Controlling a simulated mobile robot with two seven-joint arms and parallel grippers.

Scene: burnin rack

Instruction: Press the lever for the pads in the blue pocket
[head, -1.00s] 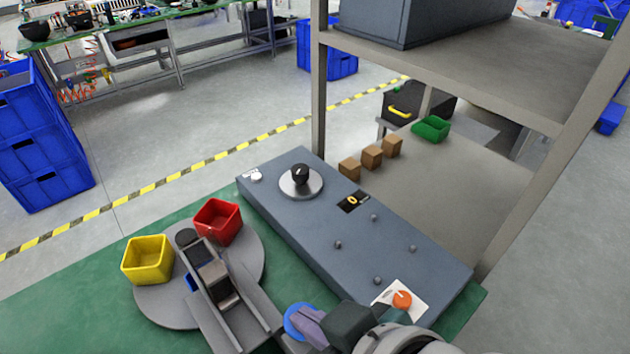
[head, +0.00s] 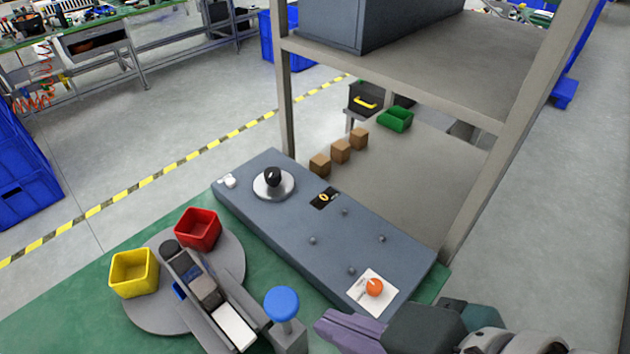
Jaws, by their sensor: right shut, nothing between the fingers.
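A blue round knob (head: 282,303) tops a short grey post beside a sloping grey chute (head: 195,302). A white flat piece (head: 235,327) lies in the chute's lower part, with darker blocks above it. A grey turntable (head: 146,320) under the chute carries a yellow bin (head: 134,272) and a red bin (head: 198,230). A sliver of a blue bin (head: 180,290) shows beside the chute; the chute hides the rest. My right gripper (head: 322,324) is shut and empty, its purple fingers just right of the knob and apart from it. My left gripper is not in view.
A grey panel (head: 300,222) with a black dial (head: 273,177), small studs and an orange knob (head: 374,288) lies behind the gripper. Rack posts rise beyond it. Several brown blocks (head: 340,151) and a green bin (head: 395,119) stand on the lower shelf.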

